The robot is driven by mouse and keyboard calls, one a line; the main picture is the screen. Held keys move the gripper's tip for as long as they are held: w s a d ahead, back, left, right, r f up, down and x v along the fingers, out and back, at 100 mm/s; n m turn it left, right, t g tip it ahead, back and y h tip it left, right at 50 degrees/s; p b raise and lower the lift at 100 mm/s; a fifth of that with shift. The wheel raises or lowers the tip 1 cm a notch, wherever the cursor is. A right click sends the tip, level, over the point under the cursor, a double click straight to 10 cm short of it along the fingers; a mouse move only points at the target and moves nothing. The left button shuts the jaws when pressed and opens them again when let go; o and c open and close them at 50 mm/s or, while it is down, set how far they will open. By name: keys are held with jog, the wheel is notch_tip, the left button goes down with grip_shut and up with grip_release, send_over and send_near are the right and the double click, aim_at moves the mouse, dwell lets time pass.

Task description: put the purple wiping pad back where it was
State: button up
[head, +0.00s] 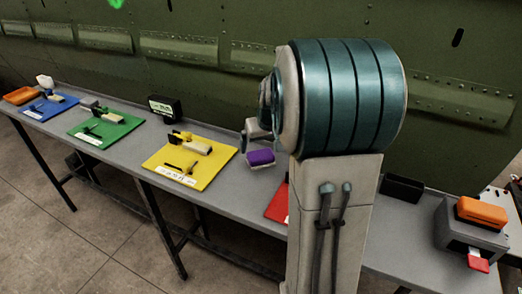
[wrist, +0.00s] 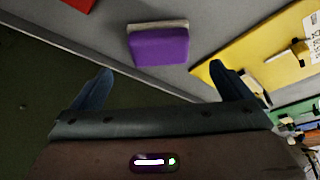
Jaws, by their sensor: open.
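The purple wiping pad (head: 261,157) rests on the grey bench between the yellow mat (head: 212,173) and the red mat (head: 277,204), which is mostly hidden behind my arm. In the wrist view the purple pad (wrist: 159,47), with a pale layer along one edge, lies on the bench near its edge. My gripper (wrist: 162,82) is open and empty, with its two blue fingers wide apart. The pad is beyond the fingertips, roughly in line with the gap between them, and not held.
Blue (head: 50,109) and green (head: 100,135) mats with tools lie farther left. A black box (head: 165,108) stands at the back of the bench (head: 130,165). At right are a dark bin (head: 403,189) and a grey box with an orange item (head: 482,212). The green fuselage wall (head: 200,20) rises behind.

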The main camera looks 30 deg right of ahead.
jog(key=v, duration=0.5)
jog(key=s+a+f+g, duration=0.1)
jog(key=s+a, duration=0.6)
jog(key=s, duration=0.3)
jog(key=s+a+f+n+g, duration=0.1)
jog(key=s+a+f, duration=0.1)
jog(key=s+a, duration=0.6)
jog(key=s, duration=0.2)
jog(key=shift+s+a+f+y, duration=0.2)
jog(key=shift+s+a+y, duration=0.05)
jog(key=shift+s+y, duration=0.1)
